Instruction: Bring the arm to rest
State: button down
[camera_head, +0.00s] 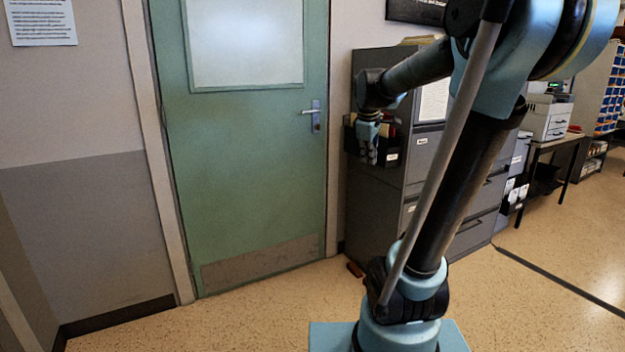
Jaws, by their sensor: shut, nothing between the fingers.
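My arm rises from its base at the lower middle, goes up to the upper right, then bends back left. Its forearm ends at a wrist left of the upper arm. My gripper (368,156) hangs from that wrist, pointing down, small in the picture. It is shut and holds nothing. It appears in front of the dark grey filing cabinet's side, near a dark holder (408,142) with folders. I cannot tell the gap between gripper and cabinet.
A green door (255,170), closed, with a lever handle (311,112) stands left of the gripper. Grey filing cabinets (382,215) stand behind my arm. A printer (546,120) sits on a table at the right. The speckled floor (560,235) is open at the right. A small reddish-brown object (355,269) lies by the cabinet.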

jog(key=s+f+m+g, duration=0.1)
jog(key=s+f+m, duration=0.4)
jog(key=s+f, duration=0.5)
jog(key=s+f+m+g+y, duration=0.1)
jog(key=s+f+m, duration=0.5)
jog(key=s, duration=1.1)
notch_tip(320, 180, down, 4)
jog(key=shift+s+r, duration=0.1)
jog(key=shift+s, duration=0.2)
jog(key=shift+d, duration=0.15)
jog(key=shift+w+f, duration=0.25)
jog(key=shift+w, duration=0.2)
